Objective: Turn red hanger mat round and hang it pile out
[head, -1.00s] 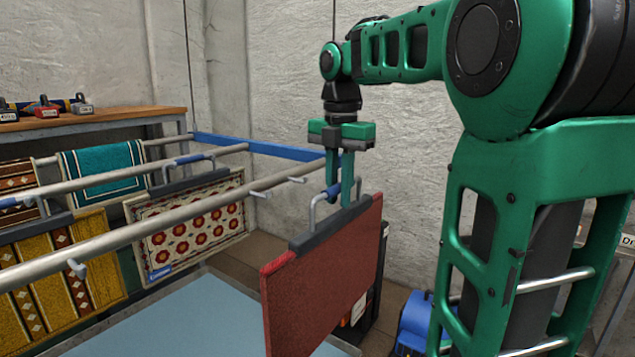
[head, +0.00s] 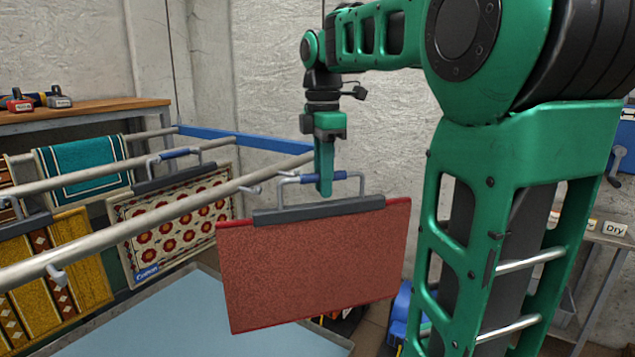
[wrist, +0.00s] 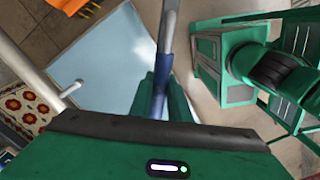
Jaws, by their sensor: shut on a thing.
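The red mat (head: 315,260) hangs from a dark clamp bar with a metal handle (head: 348,178) and blue grip. My gripper (head: 324,188) is shut on the handle's grip; in the wrist view the fingers (wrist: 165,100) close around it. The near grey rail (head: 120,228) has small pegs, with a bare one (head: 250,190) close left of the hanger.
A cream mat with red flowers (head: 172,235), a yellow patterned mat (head: 50,265) and a teal mat (head: 85,168) hang on the left. A light blue tray (head: 190,320) lies below. A "Dry" sign (head: 614,229) stands at right.

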